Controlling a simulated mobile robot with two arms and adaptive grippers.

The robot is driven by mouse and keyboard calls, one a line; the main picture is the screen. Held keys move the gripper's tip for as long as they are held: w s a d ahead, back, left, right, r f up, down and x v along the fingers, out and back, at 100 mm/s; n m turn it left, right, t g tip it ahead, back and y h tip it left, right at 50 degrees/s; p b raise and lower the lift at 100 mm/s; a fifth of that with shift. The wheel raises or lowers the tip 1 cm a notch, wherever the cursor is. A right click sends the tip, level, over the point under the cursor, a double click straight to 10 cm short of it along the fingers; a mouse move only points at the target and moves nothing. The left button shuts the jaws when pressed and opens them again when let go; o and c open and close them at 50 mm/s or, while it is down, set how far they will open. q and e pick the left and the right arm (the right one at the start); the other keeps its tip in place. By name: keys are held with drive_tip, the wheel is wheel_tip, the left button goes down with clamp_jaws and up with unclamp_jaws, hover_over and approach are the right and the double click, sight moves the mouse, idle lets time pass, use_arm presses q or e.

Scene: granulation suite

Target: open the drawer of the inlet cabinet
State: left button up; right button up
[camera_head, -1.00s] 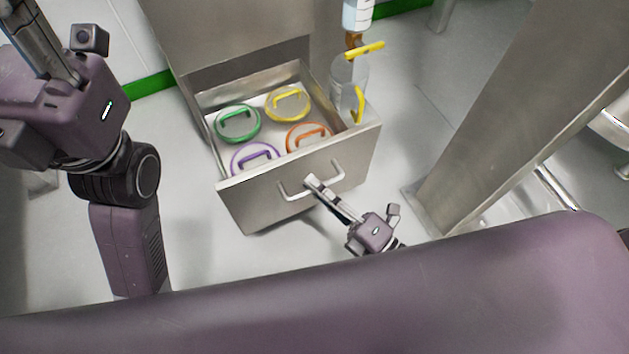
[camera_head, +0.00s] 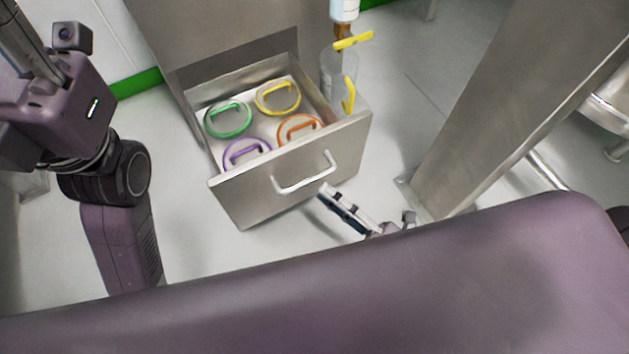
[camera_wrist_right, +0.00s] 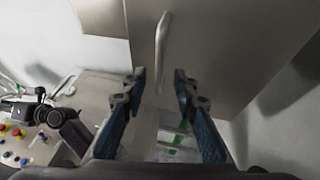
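The inlet cabinet (camera_head: 215,25) stands at the top centre in the head view. Its drawer (camera_head: 238,201) is pulled out, with lids with green, yellow, purple and orange rims inside. The drawer's white bar handle (camera_head: 306,184) is on the front panel; it also shows in the right wrist view (camera_wrist_right: 161,45). My right gripper (camera_head: 323,192) is just in front of the handle, apart from it. In the wrist view its two fingers (camera_wrist_right: 157,88) are spread with nothing between them. My left arm is at the left; its gripper fingers are out of frame.
A clear container with yellow handles (camera_head: 335,80) stands behind the drawer's right side. A steel column (camera_head: 490,100) rises on the right. A panel with coloured buttons (camera_wrist_right: 22,145) shows in the wrist view. The floor around the drawer looks clear.

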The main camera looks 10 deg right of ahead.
drive_tip(key=v, duration=0.6)
drive_tip(key=shift+s+r, duration=0.1)
idle(0.3)
